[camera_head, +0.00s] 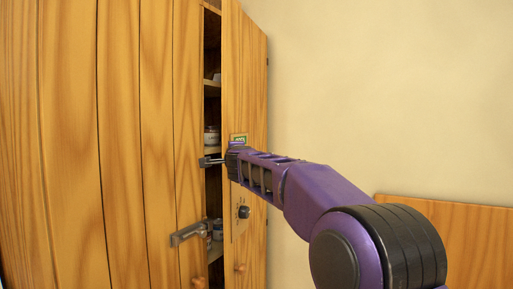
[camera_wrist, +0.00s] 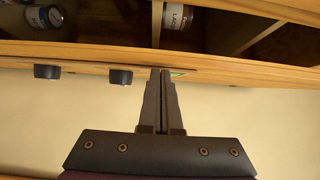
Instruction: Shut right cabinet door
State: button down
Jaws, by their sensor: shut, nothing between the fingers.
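The wooden cabinet's right door (camera_head: 246,75) stands ajar, with a dark gap and shelves showing between it and the left door (camera_head: 155,120). The right door carries a small green label and a dark round knob (camera_head: 243,212). My gripper (camera_head: 209,161) reaches across the right door from the right, its fingertips at the gap. In the wrist view my gripper (camera_wrist: 161,74) is shut and empty, its tips at the door's wooden edge (camera_wrist: 95,56). I cannot tell whether they touch it. Two dark knobs (camera_wrist: 120,76) show left of the fingers.
Jars (camera_wrist: 177,17) stand on the shelves inside the cabinet. A metal latch (camera_head: 188,233) sticks out from the left door over the gap. A bare cream wall (camera_head: 380,90) is on the right, with a wooden panel (camera_head: 460,235) low in front of it.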

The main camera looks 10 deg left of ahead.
jog(key=shift+w+a+p, duration=0.25)
jog(key=shift+a+p, duration=0.45)
jog(key=shift+a, duration=0.7)
jog(key=shift+w+a+p, duration=0.2)
jog(key=shift+a+p, duration=0.45)
jog(key=shift+a, duration=0.7)
jog(key=shift+d, duration=0.1)
